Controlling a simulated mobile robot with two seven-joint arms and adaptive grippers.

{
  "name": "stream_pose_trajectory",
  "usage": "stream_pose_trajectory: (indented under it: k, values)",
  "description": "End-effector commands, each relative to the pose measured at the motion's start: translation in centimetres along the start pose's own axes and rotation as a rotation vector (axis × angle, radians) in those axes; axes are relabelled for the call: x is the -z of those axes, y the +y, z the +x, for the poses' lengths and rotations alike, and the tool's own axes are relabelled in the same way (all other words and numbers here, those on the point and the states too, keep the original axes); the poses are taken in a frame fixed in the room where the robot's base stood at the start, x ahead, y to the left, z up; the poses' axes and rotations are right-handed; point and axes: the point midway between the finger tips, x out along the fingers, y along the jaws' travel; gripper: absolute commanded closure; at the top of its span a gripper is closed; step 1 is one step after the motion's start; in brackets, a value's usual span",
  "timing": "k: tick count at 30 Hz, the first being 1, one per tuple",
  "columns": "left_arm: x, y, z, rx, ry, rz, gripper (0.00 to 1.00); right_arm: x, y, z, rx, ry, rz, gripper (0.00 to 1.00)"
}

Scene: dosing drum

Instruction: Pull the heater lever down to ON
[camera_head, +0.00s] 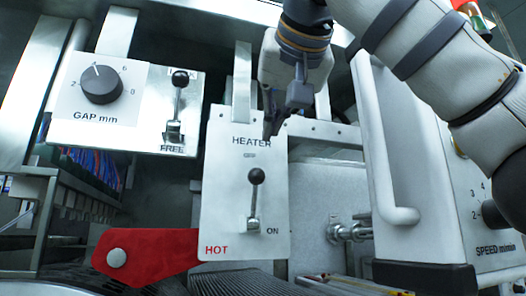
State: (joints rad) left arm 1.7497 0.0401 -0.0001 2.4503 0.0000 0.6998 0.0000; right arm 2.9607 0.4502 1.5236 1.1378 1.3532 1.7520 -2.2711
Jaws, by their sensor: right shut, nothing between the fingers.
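The heater lever (256,192) stands on a white plate (218,190) marked HEATER, OFF, HOT and ON. It has a black ball knob on a short metal stem. The stem rises from its base near the ON mark, and the knob is at the top, below the OFF mark. My right gripper (269,128) comes down from the top right. Its fingers are shut with nothing between them, above and slightly right of the knob, in front of the HEATER lettering and apart from the lever. My left gripper is not in view.
A second plate on the left holds a GAP mm dial (101,85) and a LOCK/FREE lever (177,108). A white bar handle (382,160) stands right of the heater plate. A SPEED dial (494,213) is at the far right. A red bracket (145,250) lies below left.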

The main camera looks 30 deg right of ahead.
Motion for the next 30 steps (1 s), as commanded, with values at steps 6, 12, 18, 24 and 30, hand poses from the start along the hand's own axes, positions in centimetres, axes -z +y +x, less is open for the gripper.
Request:
stream_pose_trajectory:
  k: [6,12,18,24,30]
  values:
    - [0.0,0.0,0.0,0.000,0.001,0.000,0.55,-0.1,0.1,3.8,-0.003,-0.004,0.002,1.00]
    - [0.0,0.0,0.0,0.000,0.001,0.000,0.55,-0.1,0.0,7.7,-0.001,-0.003,0.001,1.00]
    - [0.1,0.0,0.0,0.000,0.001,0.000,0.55,0.0,0.0,9.5,0.000,0.000,0.001,1.00]
    - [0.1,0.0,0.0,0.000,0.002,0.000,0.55,0.0,0.0,9.7,-0.001,0.000,0.001,1.00]
    - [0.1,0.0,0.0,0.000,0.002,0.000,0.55,0.0,0.0,9.8,-0.001,0.002,0.001,1.00]
